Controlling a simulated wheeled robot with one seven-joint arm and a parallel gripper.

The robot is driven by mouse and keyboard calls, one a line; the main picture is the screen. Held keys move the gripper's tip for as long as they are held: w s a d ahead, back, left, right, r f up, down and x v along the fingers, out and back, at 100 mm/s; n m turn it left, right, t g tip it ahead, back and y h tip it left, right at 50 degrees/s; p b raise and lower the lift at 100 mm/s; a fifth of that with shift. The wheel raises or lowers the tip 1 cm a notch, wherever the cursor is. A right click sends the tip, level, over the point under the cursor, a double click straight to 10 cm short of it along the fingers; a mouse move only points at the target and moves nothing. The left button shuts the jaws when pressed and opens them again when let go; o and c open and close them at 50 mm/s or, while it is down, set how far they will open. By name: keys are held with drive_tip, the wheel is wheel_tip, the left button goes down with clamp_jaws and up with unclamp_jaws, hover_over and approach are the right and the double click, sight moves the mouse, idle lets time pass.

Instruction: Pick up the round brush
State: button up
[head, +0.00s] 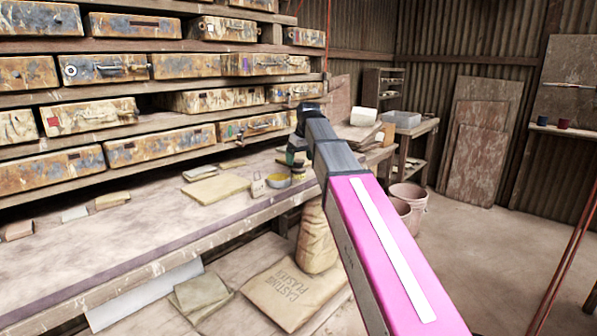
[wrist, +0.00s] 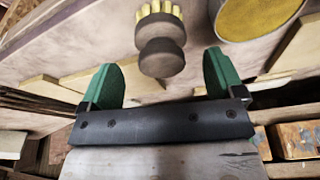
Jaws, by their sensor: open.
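The round brush (wrist: 161,54) shows in the wrist view, with a dark rounded knob and short yellow bristles at the top edge of the picture. My gripper (wrist: 161,72) is open, one green finger on each side. The knob shows between the fingertips, with a gap on both sides, and neither finger appears to touch it. In the head view my gripper (head: 296,152) is over the bench, beside a tin with yellow in it. I cannot clearly make out the brush there.
The tin (wrist: 258,14) is close to the brush, at upper right in the wrist view; it also shows in the head view (head: 278,181). Flat pale slabs (head: 215,188) lie on the bench (head: 120,235). Shelves of stained mould boxes (head: 160,150) rise behind.

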sight(299, 160)
drive_tip(key=x, duration=0.4)
drive_tip(key=shift+w+a+f, duration=0.15)
drive_tip(key=shift+a+f, duration=0.05)
drive_tip(key=c, duration=1.1)
drive_tip(key=shift+o, duration=0.2)
drive_tip(key=shift+r, duration=0.2)
drive_tip(key=shift+r, duration=0.25)
wheel_tip(299, 160, up, 4)
drive_tip(key=shift+f, duration=0.15)
drive_tip(key=s+a+r, duration=0.6)
drive_tip(key=s+a, duration=0.1)
drive_tip(key=a, duration=0.1)
drive_tip(key=shift+s+a+r, duration=0.25)
drive_tip(key=shift+a, duration=0.15)
drive_tip(key=shift+o, duration=1.1)
drive_tip(key=shift+c, duration=0.2)
